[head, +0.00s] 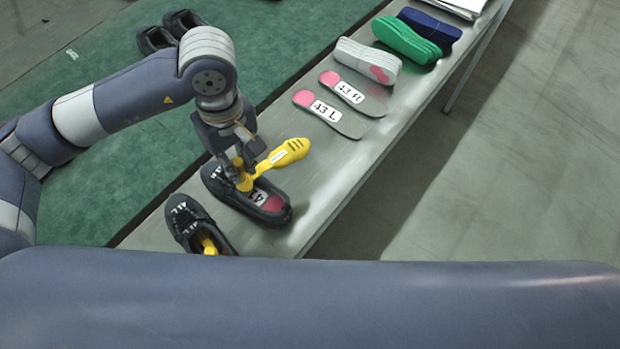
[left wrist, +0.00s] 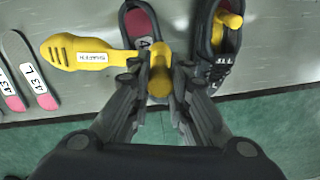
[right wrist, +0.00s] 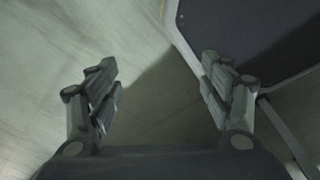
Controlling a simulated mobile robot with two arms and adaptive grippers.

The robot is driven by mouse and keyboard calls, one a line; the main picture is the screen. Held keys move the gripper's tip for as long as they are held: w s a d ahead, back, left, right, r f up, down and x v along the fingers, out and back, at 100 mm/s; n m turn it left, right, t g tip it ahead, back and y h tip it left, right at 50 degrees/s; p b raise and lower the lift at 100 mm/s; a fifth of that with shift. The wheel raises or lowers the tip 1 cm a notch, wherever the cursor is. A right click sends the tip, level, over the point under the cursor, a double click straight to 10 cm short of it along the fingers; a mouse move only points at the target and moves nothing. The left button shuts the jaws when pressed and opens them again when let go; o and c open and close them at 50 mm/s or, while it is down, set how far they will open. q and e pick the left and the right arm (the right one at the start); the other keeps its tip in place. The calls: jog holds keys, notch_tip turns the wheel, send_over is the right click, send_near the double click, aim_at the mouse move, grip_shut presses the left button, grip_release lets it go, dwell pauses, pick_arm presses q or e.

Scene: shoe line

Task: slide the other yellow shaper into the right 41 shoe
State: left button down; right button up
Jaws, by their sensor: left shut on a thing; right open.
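My left gripper (head: 241,178) is shut on a yellow shaper (head: 284,154) and holds it over a dark shoe (head: 275,219) with a pink-and-white insole marked 41. In the left wrist view, the shaper (left wrist: 88,53) lies crosswise, its perforated wide end to the left and its rod between the fingers (left wrist: 158,95). My right gripper (right wrist: 160,95) is open and empty above the floor.
Two insoles marked 43 L (head: 329,114) and 43 R (head: 353,92) lie farther along the grey bench (head: 330,165). Beyond them are grey, green (head: 405,40) and blue bundles. Another dark pair of shoes (head: 158,38) stands on the green surface at the back left.

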pick_arm(q)
jog(key=s+d+f+n+h+p, duration=0.15)
jog(key=d+n+p, duration=0.35)
jog(key=n, duration=0.6)
jog(key=s+d+f+n+h+p, duration=0.1)
jog(key=s+d+n+p, duration=0.2)
jog(key=d+n, duration=0.6)
pick_arm(e)
notch_tip(320, 180, up, 9)
pick_arm(q)
jog(key=shift+w+a+f+n+g+h+b, duration=0.25)
jog(key=shift+w+a+f+g+h+b, duration=0.2)
jog(key=shift+a+f+b, duration=0.45)
jog(key=shift+w+a+f+n+g+h+b, duration=0.35)
jog(key=shift+a+h+b, duration=0.35)
jog(key=shift+a, duration=0.5)
jog(key=shift+w+a+f+n+g+h+b, duration=0.2)
jog(key=shift+w+a+f+g+h+b, duration=0.35)
jog(key=shift+a+b, duration=0.4)
jog(key=w+a+f+t+y+b, duration=0.2)
jog(key=w+a+f+y+b, duration=0.1)
jog(key=f, duration=0.4)
jog(key=shift+a+b, duration=0.9)
jog(key=shift+a, duration=0.35)
pick_arm(e)
notch_tip(320, 180, down, 10)
jog(key=s, duration=0.1)
jog(key=shift+a, duration=0.3)
